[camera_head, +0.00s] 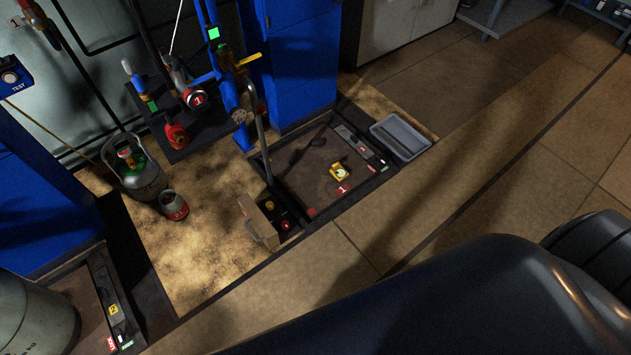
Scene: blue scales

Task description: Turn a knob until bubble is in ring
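A small yellow block with a pale round face (340,172) lies on the brown floor scale platform (300,168); it may be the bubble level, but it is too small to show a bubble or ring. A red round piece (311,211) sits at the platform's near edge; I cannot tell if it is a knob. Neither of my grippers is in view.
A grey bin (400,137) stands right of the platform. A second scale (83,308) is at lower left. Tiled floor (480,180) at right is clear.

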